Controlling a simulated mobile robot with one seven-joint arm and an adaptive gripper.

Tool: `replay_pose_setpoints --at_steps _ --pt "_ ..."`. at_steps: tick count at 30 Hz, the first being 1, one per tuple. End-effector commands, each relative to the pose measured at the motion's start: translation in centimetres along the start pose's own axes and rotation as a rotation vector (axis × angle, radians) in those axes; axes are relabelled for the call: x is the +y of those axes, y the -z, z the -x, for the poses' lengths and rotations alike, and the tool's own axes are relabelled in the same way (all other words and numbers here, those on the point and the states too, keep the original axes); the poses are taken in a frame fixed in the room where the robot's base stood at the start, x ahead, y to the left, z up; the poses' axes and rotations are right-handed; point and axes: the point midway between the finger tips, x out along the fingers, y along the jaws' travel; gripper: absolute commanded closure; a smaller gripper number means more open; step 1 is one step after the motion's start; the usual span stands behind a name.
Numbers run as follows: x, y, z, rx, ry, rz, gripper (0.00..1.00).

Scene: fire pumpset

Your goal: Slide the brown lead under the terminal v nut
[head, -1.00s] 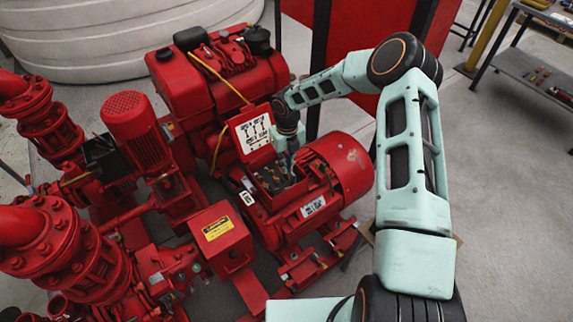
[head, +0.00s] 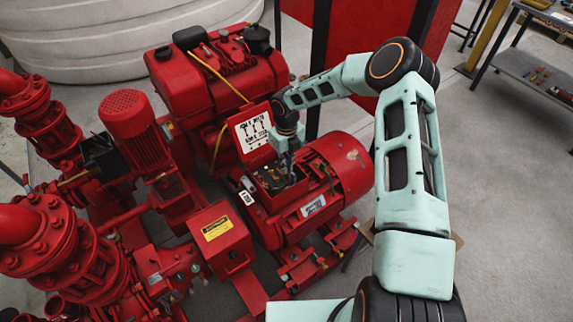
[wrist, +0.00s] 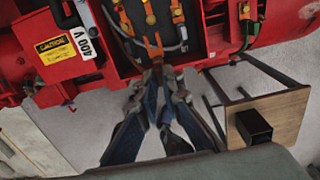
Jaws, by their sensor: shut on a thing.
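My gripper (wrist: 158,70) reaches into the open terminal box (wrist: 198,48) of the red motor. It is shut on an orange-brown lead, the brown lead (wrist: 154,46), which runs up from between the fingertips toward the brass terminal nuts (wrist: 151,20). Which nut is terminal v cannot be told, nor whether the lead's end is under one. Similar leads lie to the left and right of it. In the head view my gripper (head: 289,158) points down into the box, and the lead is too small to make out.
The raised box lid with a wiring diagram (head: 254,131) stands just behind my gripper. The motor body (head: 343,167) is close on the right. A red box with a yellow label (head: 220,240) stands in front. Open floor lies to the right.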

Motion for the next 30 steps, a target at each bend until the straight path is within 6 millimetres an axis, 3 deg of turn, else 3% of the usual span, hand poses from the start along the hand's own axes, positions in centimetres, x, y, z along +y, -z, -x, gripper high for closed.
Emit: replay_pose_setpoints --at_steps 30 --pt "0.0 0.0 -8.5 0.0 0.0 0.0 1.0"
